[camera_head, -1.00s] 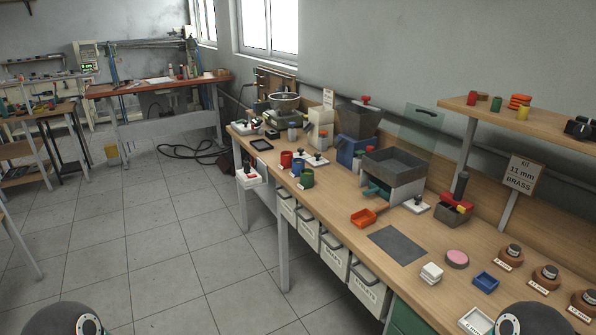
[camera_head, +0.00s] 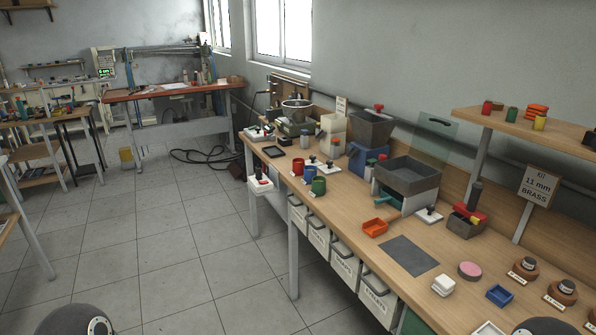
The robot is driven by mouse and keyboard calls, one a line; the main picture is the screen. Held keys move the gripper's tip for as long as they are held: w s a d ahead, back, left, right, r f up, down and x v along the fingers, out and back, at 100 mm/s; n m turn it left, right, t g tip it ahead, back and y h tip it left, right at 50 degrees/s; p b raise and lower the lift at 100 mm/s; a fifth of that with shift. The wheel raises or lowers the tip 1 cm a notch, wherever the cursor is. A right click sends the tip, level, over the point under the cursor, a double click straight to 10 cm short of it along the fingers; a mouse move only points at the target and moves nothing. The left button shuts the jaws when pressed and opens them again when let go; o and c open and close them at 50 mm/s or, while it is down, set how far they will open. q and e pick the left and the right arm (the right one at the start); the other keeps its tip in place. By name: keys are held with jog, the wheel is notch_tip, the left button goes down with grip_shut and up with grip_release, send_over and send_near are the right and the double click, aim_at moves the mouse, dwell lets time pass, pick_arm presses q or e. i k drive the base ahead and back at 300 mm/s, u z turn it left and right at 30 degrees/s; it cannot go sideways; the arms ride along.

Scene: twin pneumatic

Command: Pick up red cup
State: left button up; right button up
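A red cup (camera_head: 298,166) stands upright on the long wooden workbench (camera_head: 447,250), near its front edge. A blue cup (camera_head: 308,174) and a green cup (camera_head: 318,186) stand beside it, nearer to me along the same edge. Neither of my grippers is in view. Only rounded dark parts of my arms show at the bottom left and bottom right edges.
An orange scoop (camera_head: 375,228) and a grey mat (camera_head: 409,255) lie on the bench. A grey hopper bin (camera_head: 407,176) stands behind them. White drawers (camera_head: 345,263) hang under the front edge. The tiled floor (camera_head: 190,265) left of the bench is clear.

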aim_at(298, 164)
jog(key=u, duration=0.35)
jog(key=i, duration=1)
jog(key=u, duration=0.45)
jog(key=i, duration=1.65)
jog(key=z, duration=0.55)
